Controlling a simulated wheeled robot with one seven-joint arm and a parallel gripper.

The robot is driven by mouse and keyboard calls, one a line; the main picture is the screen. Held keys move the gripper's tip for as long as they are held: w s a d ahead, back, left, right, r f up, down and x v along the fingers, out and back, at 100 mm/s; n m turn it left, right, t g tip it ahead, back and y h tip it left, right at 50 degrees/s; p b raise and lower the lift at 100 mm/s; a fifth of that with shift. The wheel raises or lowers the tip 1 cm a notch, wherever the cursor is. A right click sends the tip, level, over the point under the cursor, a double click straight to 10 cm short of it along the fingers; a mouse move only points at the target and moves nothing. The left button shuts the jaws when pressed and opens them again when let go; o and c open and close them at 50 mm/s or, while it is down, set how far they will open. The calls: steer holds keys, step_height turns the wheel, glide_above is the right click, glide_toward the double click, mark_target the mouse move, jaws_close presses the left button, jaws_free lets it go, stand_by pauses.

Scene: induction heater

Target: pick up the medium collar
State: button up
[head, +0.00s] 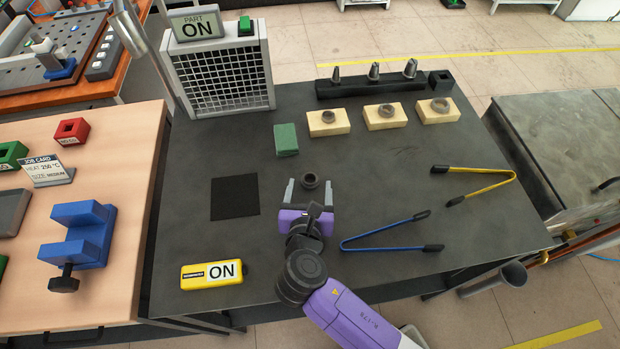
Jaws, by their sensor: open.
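Three grey collars sit on pale blocks at the back of the dark table: a left one (328,116), a middle one (386,110) and a right one (440,105). The middle one looks mid-sized and is likely the medium collar. My gripper is well in front of the three blocks.
A black rack with tapered pins (376,87) stands behind the blocks. A job card (47,171) reads 250 °C, size medium.

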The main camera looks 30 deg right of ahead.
mark_target(310, 175)
steer(key=shift+x, duration=1.5)
steer(key=shift+f, duration=0.1)
steer(key=shift+c, duration=0.5)
jaws_close()
steer(key=shift+r, duration=0.2)
